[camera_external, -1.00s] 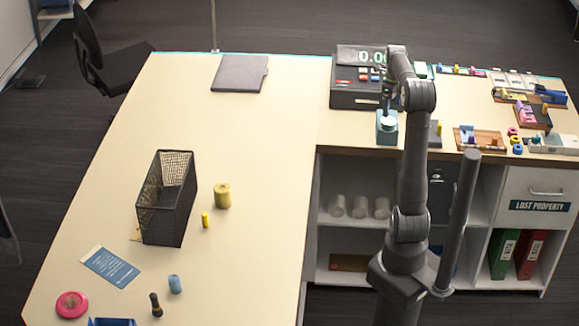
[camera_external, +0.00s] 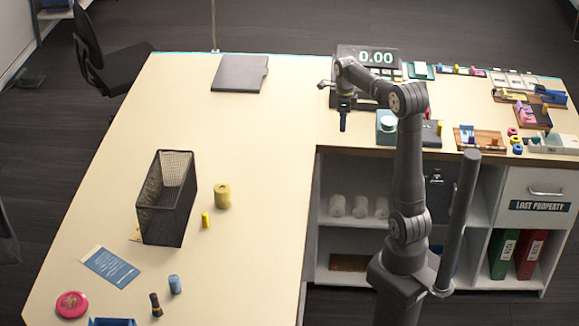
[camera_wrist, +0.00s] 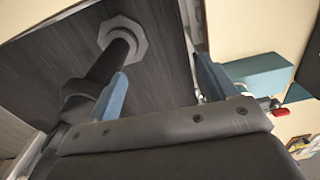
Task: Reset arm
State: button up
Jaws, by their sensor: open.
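My gripper (camera_external: 343,122) hangs over the counter near its inner corner, left of the teal block-shaped holder (camera_external: 387,126). In the wrist view my gripper (camera_wrist: 160,85) shows two blue fingers spread apart with nothing between them. Dark floor and part of my own arm show beyond the fingers. The teal holder also shows in the wrist view (camera_wrist: 262,80), to the right of the right finger.
A scale with a 0.00 display (camera_external: 376,57) stands behind my gripper. Small trays and parts crowd the right counter. The table's middle is clear.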

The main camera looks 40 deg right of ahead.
jog(key=a+f+n, duration=0.1)
jog(key=a+n, duration=0.3)
jog(key=a, duration=1.1)
jog(key=shift+a+f+n, duration=0.2)
jog(key=shift+f+n, duration=0.1)
jog(key=shift+f, duration=0.1)
